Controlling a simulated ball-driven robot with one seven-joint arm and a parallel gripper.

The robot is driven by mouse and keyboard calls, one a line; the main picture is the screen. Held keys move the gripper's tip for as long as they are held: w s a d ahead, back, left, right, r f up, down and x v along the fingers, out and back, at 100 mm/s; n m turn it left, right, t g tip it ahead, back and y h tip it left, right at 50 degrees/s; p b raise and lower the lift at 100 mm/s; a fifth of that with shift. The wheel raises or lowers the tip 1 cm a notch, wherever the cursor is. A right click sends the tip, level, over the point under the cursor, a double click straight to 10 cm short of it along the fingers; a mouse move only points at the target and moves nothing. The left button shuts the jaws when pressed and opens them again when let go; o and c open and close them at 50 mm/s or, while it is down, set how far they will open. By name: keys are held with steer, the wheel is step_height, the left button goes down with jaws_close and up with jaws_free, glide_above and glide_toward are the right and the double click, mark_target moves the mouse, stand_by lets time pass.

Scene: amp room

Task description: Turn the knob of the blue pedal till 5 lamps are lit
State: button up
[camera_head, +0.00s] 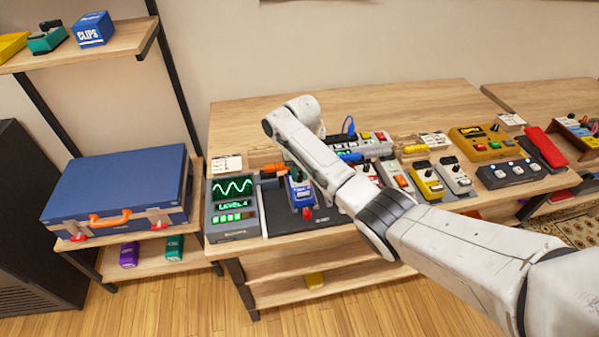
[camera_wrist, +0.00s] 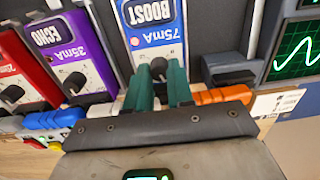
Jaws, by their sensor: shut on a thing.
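The blue pedal (camera_wrist: 152,35), marked BOOST and 75mA, fills the upper middle of the wrist view. It also shows in the head view (camera_head: 301,194), partly under my arm. My gripper (camera_wrist: 159,76) has its two green fingers closed around the pedal's dark knob (camera_wrist: 158,66). The fingers hide most of the knob, so its pointer cannot be read. The level meter (camera_head: 232,204) stands left of the pedal with a green wave and a LEVEL reading that looks like 4. Its row of green lamps (camera_head: 233,217) is lit, at least in large part.
A purple ECHO pedal (camera_wrist: 50,45) and a red pedal (camera_wrist: 14,75) sit beside the blue pedal. Orange plugs (camera_wrist: 222,95) and blue plugs (camera_wrist: 52,119) lie close to my fingers.

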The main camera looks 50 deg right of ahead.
jaws_close()
steer(key=shift+m, duration=0.3)
steer(key=shift+m+p, duration=0.75)
steer(key=shift+m, duration=0.15)
steer(key=shift+m+p, duration=0.5)
steer(key=shift+m, duration=1.2)
steer(key=o, duration=0.7)
jaws_free()
steer(key=shift+o, duration=0.2)
